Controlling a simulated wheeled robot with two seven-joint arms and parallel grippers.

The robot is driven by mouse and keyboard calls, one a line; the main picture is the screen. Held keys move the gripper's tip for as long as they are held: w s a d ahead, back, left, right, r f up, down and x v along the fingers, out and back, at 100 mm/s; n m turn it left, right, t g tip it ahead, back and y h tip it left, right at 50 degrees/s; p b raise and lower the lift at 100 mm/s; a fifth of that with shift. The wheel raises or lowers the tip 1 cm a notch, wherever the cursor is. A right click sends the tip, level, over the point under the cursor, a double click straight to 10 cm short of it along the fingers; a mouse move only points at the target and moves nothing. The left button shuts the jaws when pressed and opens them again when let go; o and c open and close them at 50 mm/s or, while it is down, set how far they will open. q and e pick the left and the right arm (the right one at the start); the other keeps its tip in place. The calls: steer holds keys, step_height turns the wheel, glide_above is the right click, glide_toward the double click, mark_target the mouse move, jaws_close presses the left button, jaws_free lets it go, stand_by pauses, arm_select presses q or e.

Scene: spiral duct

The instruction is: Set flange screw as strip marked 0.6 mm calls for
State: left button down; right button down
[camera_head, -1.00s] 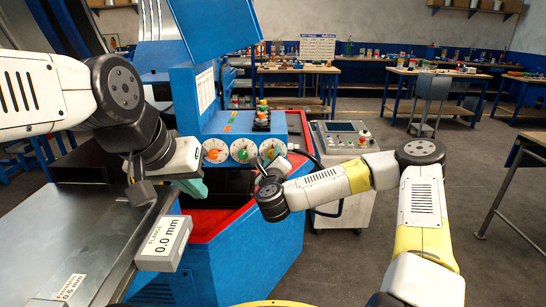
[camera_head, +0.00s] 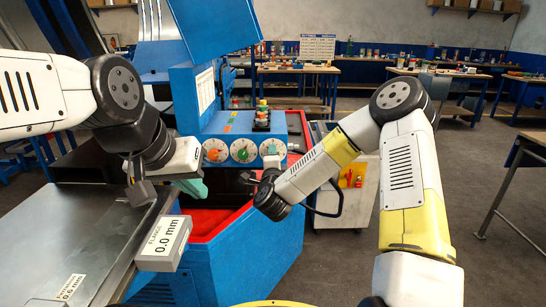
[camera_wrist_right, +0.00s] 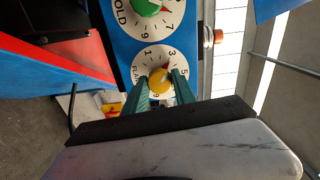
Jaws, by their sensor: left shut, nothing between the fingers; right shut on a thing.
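The strip marked 0.6 mm (camera_head: 69,288) lies on the metal bench at the lower left; its smaller print is unreadable. A tilted readout block (camera_head: 163,243) shows FLANGE 0.0 mm. The rightmost dial (camera_head: 273,148) on the blue machine is partly labelled "FLAN" in the right wrist view and carries a yellow knob (camera_wrist_right: 158,82) with a red pointer towards about 3. My right gripper (camera_wrist_right: 161,84) has its green fingers closed on that knob from both sides. My left gripper (camera_head: 193,188) is shut and empty, below the left dial.
Two other dials, with an orange knob (camera_head: 214,150) and a green knob (camera_head: 243,150), sit to the left of the flange dial. The machine's red-edged opening (camera_head: 205,222) lies below. A grey cart (camera_head: 348,200) stands behind my right forearm.

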steer(key=shift+n, duration=0.4)
steer(key=c, duration=1)
jaws_free()
steer(key=shift+c, duration=0.2)
steer(key=shift+s, duration=0.1)
steer(key=s, duration=0.7)
steer(key=shift+s, duration=0.35)
